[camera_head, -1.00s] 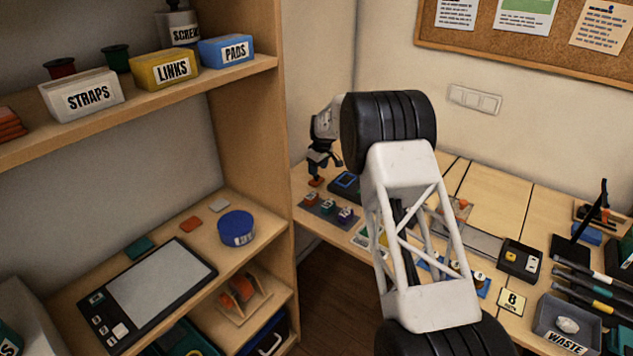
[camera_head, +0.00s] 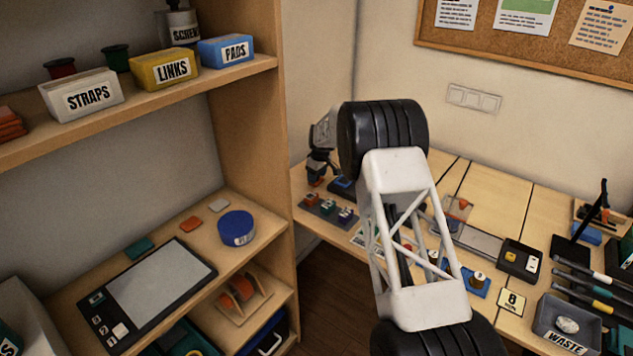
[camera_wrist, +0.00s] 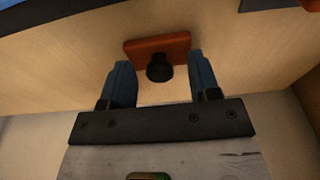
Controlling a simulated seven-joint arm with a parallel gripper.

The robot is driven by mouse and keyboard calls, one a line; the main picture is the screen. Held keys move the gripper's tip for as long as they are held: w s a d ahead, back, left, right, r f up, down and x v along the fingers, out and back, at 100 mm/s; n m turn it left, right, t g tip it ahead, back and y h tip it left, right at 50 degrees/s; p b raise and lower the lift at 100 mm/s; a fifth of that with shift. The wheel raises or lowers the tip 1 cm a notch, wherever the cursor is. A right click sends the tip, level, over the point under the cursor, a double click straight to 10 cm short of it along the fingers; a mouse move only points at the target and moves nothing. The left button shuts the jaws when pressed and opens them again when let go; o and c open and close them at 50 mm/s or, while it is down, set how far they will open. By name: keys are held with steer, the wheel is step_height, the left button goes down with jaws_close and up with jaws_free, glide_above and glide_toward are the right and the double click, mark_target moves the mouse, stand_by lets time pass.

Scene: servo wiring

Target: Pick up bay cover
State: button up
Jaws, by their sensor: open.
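The bay cover appears to be the small orange-red plate with a round black knob (camera_wrist: 178,47), lying on the light wooden table in the wrist view. It also shows as an orange patch (camera_head: 316,181) at the table's far left corner, partly covered by my gripper. My gripper (camera_wrist: 160,70) is open, with one blue finger on each side of the knob and visible gaps between. The knob sits roughly midway between the fingers. I cannot tell the exact height of the fingertips over the plate. In the head view my gripper (camera_head: 317,168) is small and dark above the plate.
A dark tray with several coloured parts (camera_head: 318,210) stands just in front of the plate. A dark blue-edged device (camera_head: 342,188) is close on its right. The shelf unit's upright panel (camera_head: 255,120) rises to the left. A waste bin (camera_head: 568,322) is at the far right.

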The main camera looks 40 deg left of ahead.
steer(key=c, duration=1)
steer(key=shift+r, duration=5)
